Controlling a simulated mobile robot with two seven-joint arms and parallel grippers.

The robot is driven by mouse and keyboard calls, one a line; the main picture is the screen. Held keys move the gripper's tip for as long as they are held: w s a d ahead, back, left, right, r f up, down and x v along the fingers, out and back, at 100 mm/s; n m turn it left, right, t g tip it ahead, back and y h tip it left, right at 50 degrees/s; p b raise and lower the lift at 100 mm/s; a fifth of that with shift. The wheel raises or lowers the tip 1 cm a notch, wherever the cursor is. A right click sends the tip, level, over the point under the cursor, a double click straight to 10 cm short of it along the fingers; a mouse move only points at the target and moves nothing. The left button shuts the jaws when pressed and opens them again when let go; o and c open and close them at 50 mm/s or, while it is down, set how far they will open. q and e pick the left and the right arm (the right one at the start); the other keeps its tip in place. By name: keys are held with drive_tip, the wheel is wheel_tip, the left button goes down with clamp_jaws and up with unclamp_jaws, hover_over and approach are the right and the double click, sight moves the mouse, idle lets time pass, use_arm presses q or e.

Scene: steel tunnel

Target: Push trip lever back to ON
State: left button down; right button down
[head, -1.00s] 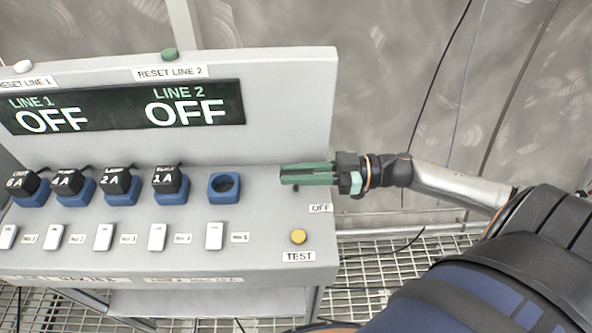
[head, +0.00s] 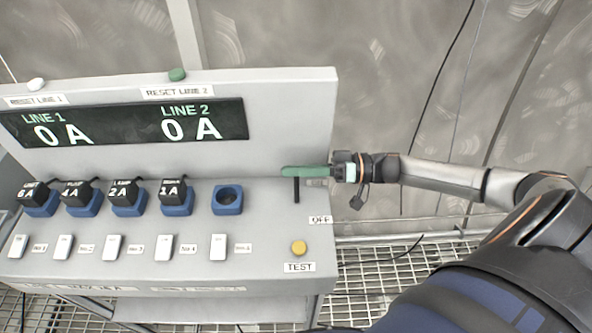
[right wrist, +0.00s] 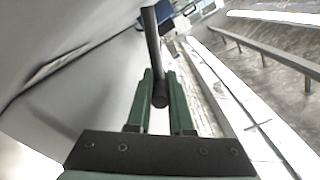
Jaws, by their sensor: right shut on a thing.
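The trip lever (head: 296,190) is a thin black rod at the right end of the grey panel, above the OFF label (head: 320,219). My right gripper (head: 296,171) reaches in from the right with its green fingers at the lever. In the right wrist view the dark lever rod (right wrist: 152,40) passes between the two green fingers (right wrist: 160,95), which are shut on it. The display (head: 130,127) reads 0 A for both LINE 1 and LINE 2. My left gripper is out of view.
Several black plugs sit in blue sockets along the panel; one blue socket (head: 227,199) is empty. White switches stand in front of them. A yellow TEST button (head: 298,248) is below the lever. A green reset button (head: 177,75) is on top.

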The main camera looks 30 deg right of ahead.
idle(0.4)
drive_tip(key=c, duration=0.8)
unclamp_jaws()
drive_tip(key=b+v, duration=0.1)
drive_tip(key=v, duration=1.1)
drive_tip(key=shift+s+d, duration=0.15)
drive_tip(key=shift+d, duration=0.05)
drive_tip(key=shift+f, duration=0.1)
